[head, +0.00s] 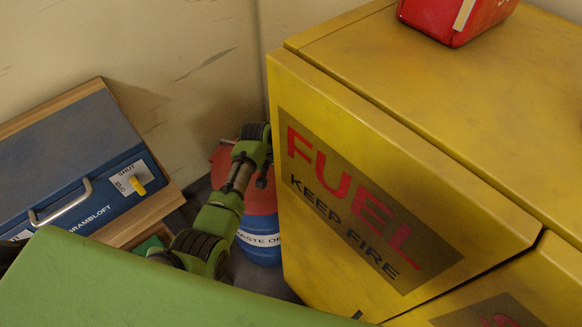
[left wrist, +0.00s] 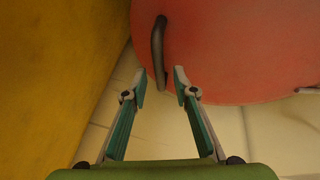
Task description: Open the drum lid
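The drum stands in the corner beside the yellow cabinet. It has a red lid (head: 225,168) and a blue body (head: 262,250) with a white "WASTE OIL" label, partly hidden behind my green left arm. In the left wrist view the red lid (left wrist: 235,50) fills the upper right, with a dark bar handle (left wrist: 157,48) on it. My left gripper (left wrist: 160,76) is open, its two fingers apart on either side of the handle's near end. I see a gap on both sides, so it does not grip the handle. My right gripper is in neither view.
The yellow FUEL cabinet (head: 400,170) stands close on the drum's right, with a red can (head: 450,18) on top. A blue box (head: 75,165) with a handle and a yellow latch marked SHUT is at the left. The wall is close behind.

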